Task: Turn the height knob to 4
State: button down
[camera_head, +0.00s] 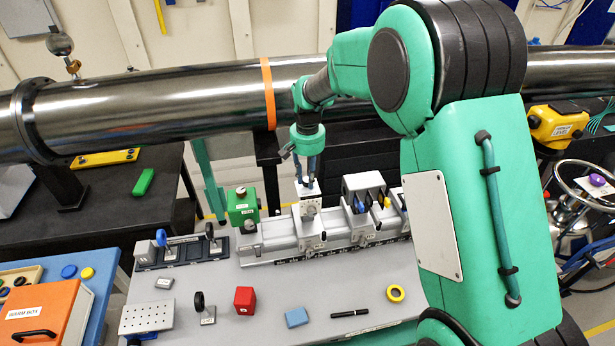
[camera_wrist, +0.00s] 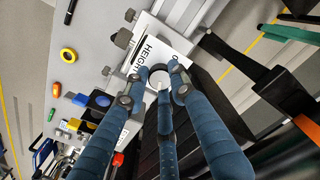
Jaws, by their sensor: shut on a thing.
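The height knob (camera_wrist: 159,74) shows in the wrist view as a round dark knob with a pale centre, beside a white plate lettered HEIGHT (camera_wrist: 148,50). My gripper (camera_wrist: 161,84) has its blue fingers shut around the knob, and they hide part of its rim. Some of the plate's lettering and any number marks are covered or too small to read. In the head view my gripper (camera_head: 308,184) points straight down onto the top of the white-faced stage (camera_head: 309,205) on the rail. The knob itself is hidden there by the fingers.
The grey rail (camera_head: 275,240) carries other mounts right of the stage, with blue and yellow knobs (camera_head: 361,205). A green box (camera_head: 242,205) stands close on the left. The steel pipe (camera_head: 200,100) runs behind.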

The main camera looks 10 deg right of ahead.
aim_at(307, 180)
jog(key=shift+s+n+p, duration=0.1)
jog(key=shift+n+p, duration=0.3)
jog(key=shift+n, duration=1.7)
jog(key=c, duration=1.5)
grip_release()
jog(key=shift+o, duration=0.2)
jog(key=shift+r, duration=0.15)
notch_tip(307, 180, up, 12)
jog(key=shift+f, duration=0.2)
